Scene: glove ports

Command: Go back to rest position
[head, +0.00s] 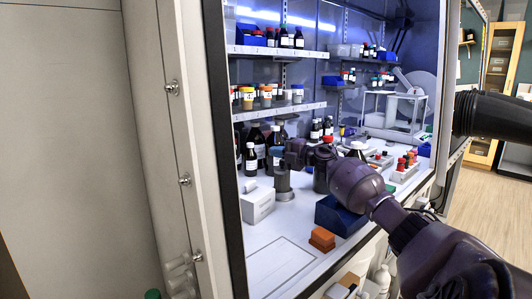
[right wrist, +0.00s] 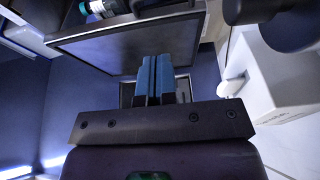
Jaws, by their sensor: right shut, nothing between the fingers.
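My right arm reaches in from the lower right of the head view, through the open front of the cabinet (head: 228,180). My right gripper (head: 278,154) is inside, above the work surface (head: 285,225), close to dark bottles. In the right wrist view its blue fingers (right wrist: 153,80) are together with nothing between them. My left gripper is not in view.
Dark bottles (head: 251,160) stand beside my right gripper, and a white box (head: 258,204) is below it. A blue box (head: 340,216) and an orange block (head: 322,239) lie under my forearm. The front left surface is clear.

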